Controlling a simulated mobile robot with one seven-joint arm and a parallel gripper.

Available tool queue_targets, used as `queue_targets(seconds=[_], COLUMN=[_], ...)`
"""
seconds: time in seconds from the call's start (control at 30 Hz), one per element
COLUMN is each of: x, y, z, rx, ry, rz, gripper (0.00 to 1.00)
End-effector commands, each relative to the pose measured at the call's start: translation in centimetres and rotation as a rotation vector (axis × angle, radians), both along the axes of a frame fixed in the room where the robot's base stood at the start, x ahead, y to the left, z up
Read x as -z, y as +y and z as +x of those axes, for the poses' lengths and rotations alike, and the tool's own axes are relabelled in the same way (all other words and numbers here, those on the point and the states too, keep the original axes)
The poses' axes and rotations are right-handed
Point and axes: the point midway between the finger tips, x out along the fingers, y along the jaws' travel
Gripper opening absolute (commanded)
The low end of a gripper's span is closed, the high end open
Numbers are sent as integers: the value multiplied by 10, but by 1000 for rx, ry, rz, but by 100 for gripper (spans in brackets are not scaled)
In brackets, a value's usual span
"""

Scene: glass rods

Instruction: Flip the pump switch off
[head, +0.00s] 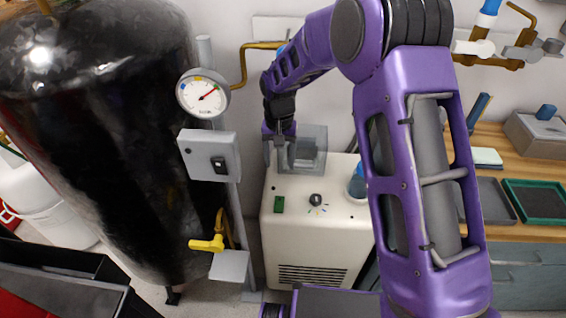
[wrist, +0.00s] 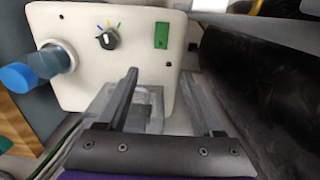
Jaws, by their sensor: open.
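A grey switch box (head: 207,155) with a small black switch (head: 219,164) is on a post beneath a dial gauge (head: 203,93). A cream machine (head: 318,235) stands right of it, with a green rectangular switch (head: 279,204) and a black knob (head: 316,199) on top. The green switch also shows in the wrist view (wrist: 161,35), as does the knob (wrist: 107,40). No label shows which switch is the pump's. My gripper (head: 279,160) is open and empty above the back of the machine, by a clear box (head: 312,148). Its two fingers (wrist: 160,76) point toward the machine top.
A large black tank (head: 110,130) stands on the left, with a yellow valve handle (head: 207,244) near it. A blue-capped bottle (head: 357,184) is at the machine's right edge. A wooden bench with trays (head: 540,200) is at right.

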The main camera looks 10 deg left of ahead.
Motion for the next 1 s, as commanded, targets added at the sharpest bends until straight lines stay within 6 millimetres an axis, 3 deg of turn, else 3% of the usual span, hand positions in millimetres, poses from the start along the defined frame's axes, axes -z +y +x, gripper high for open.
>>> queue_targets(seconds=[0.4,0.6,0.8,1.0], x=[92,127,145,148], y=[1,1,1,1], z=[0,0,1,1], rx=[-3,-3,-3,-4], ry=[-1,-3,-6,-6], rz=[0,0,1,1], gripper=[68,68,68,68])
